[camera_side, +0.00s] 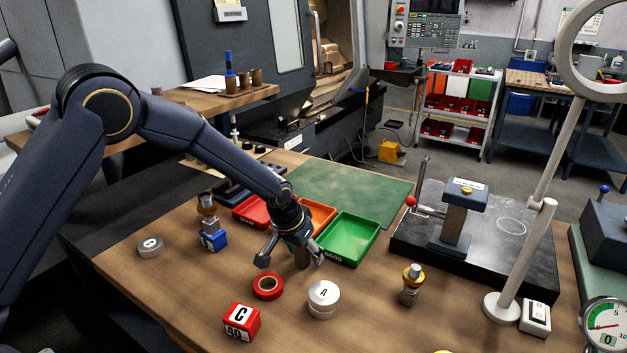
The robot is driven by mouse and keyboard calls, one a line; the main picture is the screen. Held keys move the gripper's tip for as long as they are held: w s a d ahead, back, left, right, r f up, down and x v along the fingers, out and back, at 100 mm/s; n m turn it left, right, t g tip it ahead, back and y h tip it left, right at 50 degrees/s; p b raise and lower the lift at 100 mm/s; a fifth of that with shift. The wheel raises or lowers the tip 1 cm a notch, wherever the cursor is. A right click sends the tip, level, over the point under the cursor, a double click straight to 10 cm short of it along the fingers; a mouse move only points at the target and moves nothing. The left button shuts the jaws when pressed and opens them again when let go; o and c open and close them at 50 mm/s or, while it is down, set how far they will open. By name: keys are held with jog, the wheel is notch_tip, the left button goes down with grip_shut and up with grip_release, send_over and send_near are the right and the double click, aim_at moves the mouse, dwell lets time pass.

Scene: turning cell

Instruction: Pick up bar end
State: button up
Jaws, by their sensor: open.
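A short, dull grey-brown cylinder (301,258), which looks like the bar end, stands on the wooden table just in front of the trays. My gripper (290,260) points down over it with its fingers spread wide. One finger is left of the cylinder and the other is right of it. The gripper's body hides the top of the cylinder. I cannot tell whether a finger touches it.
A red tape roll (268,287), a white disc marked A (323,295) and a red block marked C (241,322) lie close in front. A green tray (349,262), an orange tray (322,215) and a red tray (243,219) stand behind. A brass-topped fitting (410,285) is right.

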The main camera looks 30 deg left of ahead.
jog(key=shift+w+f, duration=0.1)
jog(key=shift+f, duration=0.1)
grip_shut()
dwell(0.4)
jog(key=shift+r, duration=0.1)
